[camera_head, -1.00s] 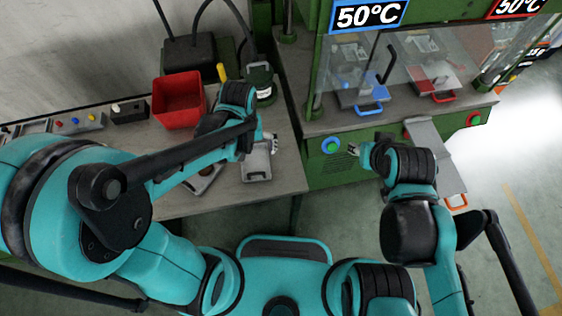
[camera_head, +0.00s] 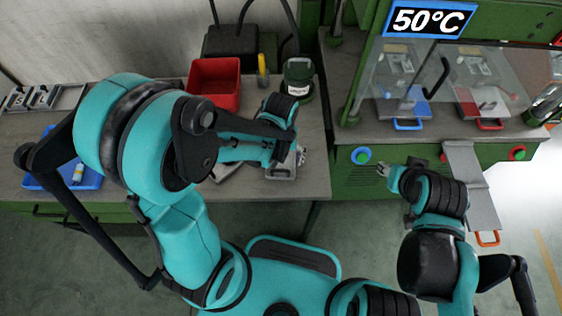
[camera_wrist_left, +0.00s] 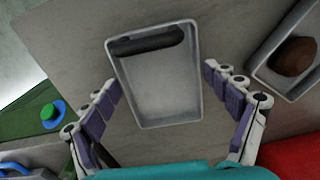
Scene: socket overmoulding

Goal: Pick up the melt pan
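A shallow grey metal pan (camera_wrist_left: 165,80) lies on the bench, with a long dark shape along its far end; I cannot tell whether that is a handle or contents. It also shows in the head view (camera_head: 283,172), partly hidden by my left arm. My left gripper (camera_wrist_left: 163,82) is open and empty, its two fingers spread on either side of the pan. A second grey pan (camera_wrist_left: 262,74) with a brown lump (camera_wrist_left: 294,56) in it lies beside the first. My right gripper (camera_head: 384,170) is in front of the green press; its fingers are too small to judge.
A red bin (camera_head: 215,84) and a dark green pot (camera_head: 299,78) stand behind the pans. A blue tray (camera_head: 72,178) is at the left of the bench. The press (camera_head: 385,160) with clear guards and a 50°C display stands right, past a gap.

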